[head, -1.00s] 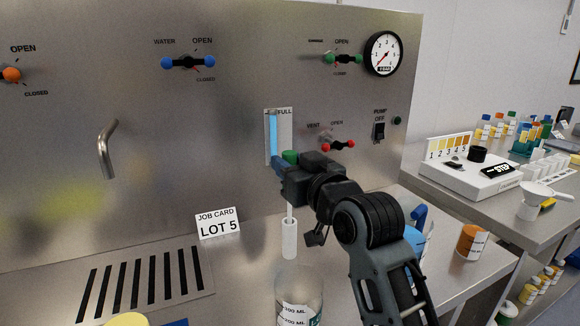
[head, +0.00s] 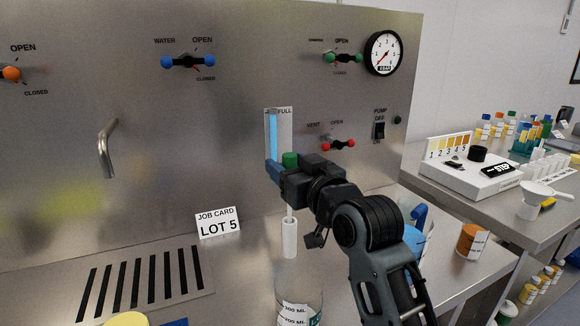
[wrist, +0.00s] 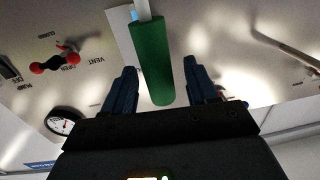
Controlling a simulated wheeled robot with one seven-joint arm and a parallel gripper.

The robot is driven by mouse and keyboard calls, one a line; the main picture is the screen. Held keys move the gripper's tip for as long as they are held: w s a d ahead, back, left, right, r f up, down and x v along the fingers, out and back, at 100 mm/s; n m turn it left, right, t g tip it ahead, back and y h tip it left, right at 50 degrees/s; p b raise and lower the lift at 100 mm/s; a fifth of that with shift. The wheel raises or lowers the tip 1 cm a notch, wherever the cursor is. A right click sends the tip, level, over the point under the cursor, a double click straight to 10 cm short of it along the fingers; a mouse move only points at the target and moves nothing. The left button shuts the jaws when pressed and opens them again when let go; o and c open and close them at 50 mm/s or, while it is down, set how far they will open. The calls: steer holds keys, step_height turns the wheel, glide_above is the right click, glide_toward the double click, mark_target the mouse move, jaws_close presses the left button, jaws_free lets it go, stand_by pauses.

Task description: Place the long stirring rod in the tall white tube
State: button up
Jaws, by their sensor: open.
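The stirring rod has a green handle (head: 290,159) and a thin white shaft (head: 290,212). It stands about upright, and its shaft runs down into the mouth of the tall white tube (head: 289,240) on the counter. How deep it reaches is hidden. My gripper (head: 276,172) is at the handle, with its fingers open. In the wrist view the green handle (wrist: 150,70) lies between the two spread blue fingers of my gripper (wrist: 159,64), with gaps on both sides. The middle of the rod is partly hidden behind my gripper in the head view.
A clear beaker (head: 298,302) stands in front of the tube. A job card (head: 217,223) is to the left. The steel panel (head: 230,130) with valves and a sight gauge rises close behind. An orange-brown jar (head: 472,241) is at right.

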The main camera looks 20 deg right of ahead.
steer(key=s+d+b, duration=0.1)
steer(key=s, duration=1.1)
steer(key=shift+r, duration=0.1)
